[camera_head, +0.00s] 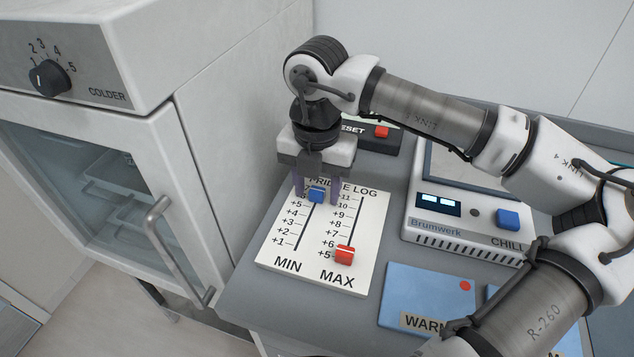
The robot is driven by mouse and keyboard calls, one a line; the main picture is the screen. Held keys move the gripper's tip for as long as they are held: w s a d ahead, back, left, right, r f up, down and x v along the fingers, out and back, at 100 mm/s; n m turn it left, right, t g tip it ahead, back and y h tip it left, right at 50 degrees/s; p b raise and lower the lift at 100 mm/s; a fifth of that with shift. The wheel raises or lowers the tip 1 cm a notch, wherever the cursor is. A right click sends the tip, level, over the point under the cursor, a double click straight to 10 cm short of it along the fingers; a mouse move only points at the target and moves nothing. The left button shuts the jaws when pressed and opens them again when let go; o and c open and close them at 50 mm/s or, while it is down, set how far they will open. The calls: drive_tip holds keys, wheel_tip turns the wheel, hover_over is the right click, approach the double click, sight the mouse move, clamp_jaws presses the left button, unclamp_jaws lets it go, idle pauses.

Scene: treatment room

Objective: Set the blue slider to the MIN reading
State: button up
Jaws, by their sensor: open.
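The fridge log board (311,247) lies on the grey counter, with a MIN scale on its left and a MAX scale on its right. The blue slider (317,194) is near the top of the MIN track, just above the +5 mark. The red slider (345,254) is low on the MAX track, near +6 and +5. My gripper (316,190) points down over the top of the board. Its fingers are open, one on each side of the blue slider; whether they touch it I cannot tell. The gripper hides part of the title and top marks.
A small fridge (120,190) with a handle (160,215) and dial (50,78) stands left. A RESET box (372,137) is behind. A Brumwerk chiller (463,222) and a blue WARM pad (425,285) lie right, partly under my arm. Bare counter (245,305) shows in front.

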clamp_jaws()
